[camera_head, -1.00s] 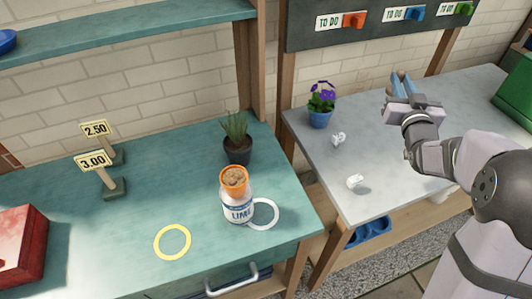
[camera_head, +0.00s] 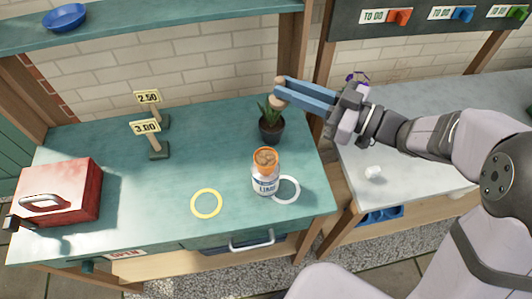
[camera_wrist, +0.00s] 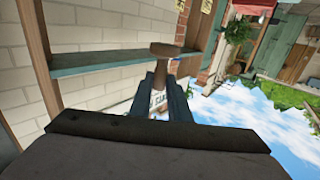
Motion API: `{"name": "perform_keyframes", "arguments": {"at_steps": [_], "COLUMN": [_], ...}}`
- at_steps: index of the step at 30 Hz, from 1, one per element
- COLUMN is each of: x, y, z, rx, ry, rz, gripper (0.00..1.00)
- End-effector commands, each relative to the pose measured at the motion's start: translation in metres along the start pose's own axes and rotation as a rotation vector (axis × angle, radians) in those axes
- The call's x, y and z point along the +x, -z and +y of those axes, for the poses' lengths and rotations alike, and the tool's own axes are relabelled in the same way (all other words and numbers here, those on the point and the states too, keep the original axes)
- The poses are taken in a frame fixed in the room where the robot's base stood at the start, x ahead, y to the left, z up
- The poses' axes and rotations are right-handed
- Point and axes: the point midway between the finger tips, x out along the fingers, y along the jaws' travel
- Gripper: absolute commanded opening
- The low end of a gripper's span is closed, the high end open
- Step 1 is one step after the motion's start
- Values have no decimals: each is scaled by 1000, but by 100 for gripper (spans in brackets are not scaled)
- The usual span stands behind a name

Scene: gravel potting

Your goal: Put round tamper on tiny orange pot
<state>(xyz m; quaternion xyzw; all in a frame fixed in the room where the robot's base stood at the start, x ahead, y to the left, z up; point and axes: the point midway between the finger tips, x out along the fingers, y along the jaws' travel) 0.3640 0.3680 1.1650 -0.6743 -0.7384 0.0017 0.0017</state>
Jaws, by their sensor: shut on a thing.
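The tiny orange pot (camera_head: 265,154), filled with brown lumps, stands on top of a white jar labelled LIME (camera_head: 265,183). My gripper (camera_head: 282,93) is up in the air at the back right of the teal bench, behind and above the pot and well apart from it. Its long blue-grey fingers are shut on the round tamper (camera_head: 279,102), a small tan wooden piece at the fingertips. In the wrist view the tamper's brown wooden head (camera_wrist: 165,49) shows just beyond the fingertips. The fingers hide part of it.
A dark pot with a spiky plant (camera_head: 271,128) stands just below my gripper. A white ring (camera_head: 291,192) and yellow ring (camera_head: 206,203) mark the bench. Price signs (camera_head: 147,128) and a red box (camera_head: 60,192) stand left. The bench's middle is clear.

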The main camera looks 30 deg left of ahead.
Motion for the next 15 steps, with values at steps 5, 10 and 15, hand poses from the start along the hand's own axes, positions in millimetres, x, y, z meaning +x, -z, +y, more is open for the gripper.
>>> {"name": "perform_keyframes", "arguments": {"at_steps": [5,10,15], "x": [-5,-11,-12], "y": [-4,2,7], "z": [-52,-74,-78], "rx": [-2,-5,-4], "ry": [199,291,305], "rz": [0,0,-1], "gripper": [0,0,0]}}
